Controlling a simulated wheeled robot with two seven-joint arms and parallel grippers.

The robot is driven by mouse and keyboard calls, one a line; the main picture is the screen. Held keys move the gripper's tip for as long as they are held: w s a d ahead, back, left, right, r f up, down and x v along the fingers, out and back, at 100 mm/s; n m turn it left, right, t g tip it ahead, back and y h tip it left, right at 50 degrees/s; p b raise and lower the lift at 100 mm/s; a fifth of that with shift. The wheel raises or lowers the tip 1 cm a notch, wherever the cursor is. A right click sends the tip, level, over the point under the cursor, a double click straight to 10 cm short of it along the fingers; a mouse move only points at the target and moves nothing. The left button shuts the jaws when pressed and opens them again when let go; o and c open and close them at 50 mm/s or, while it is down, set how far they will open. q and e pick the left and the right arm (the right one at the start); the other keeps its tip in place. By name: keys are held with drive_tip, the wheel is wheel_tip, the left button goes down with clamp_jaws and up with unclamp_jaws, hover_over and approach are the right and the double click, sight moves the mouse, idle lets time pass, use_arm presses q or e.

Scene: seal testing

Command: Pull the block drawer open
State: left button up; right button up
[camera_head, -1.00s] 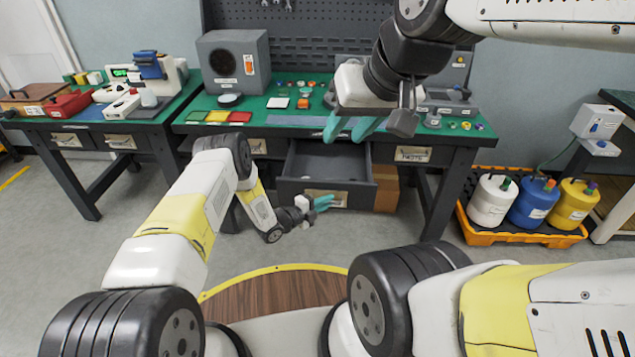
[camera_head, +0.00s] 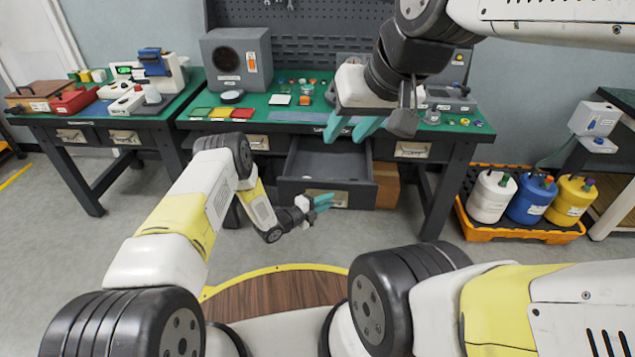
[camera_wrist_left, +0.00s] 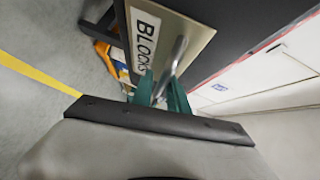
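The block drawer (camera_head: 290,190) is a dark drawer under the green-topped bench, pulled well out, with a bare-looking interior. Its front plate (camera_wrist_left: 143,40) reads "BLOCKS" in the left wrist view. A metal handle (camera_wrist_left: 174,58) stands out from the plate. My left gripper (camera_head: 329,203) is at the drawer front. In the left wrist view its teal fingers (camera_wrist_left: 161,84) lie on either side of the handle and appear closed on it. The fingers partly hide the handle's near end. My right gripper (camera_head: 351,128) is open and empty, raised in front of the bench.
The green bench (camera_head: 270,112) holds a grey box (camera_head: 236,60) and small coloured pieces. A closed drawer (camera_head: 412,150) is right of the open one. Several jugs stand in an orange tray (camera_head: 520,232) at right. A cardboard box (camera_head: 388,188) is behind the drawer. Floor before the drawer is clear.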

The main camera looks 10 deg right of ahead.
use_arm(q)
drive_tip(key=v, duration=0.7)
drive_tip(key=shift+s+a, duration=0.2)
drive_tip(key=shift+a, duration=0.15)
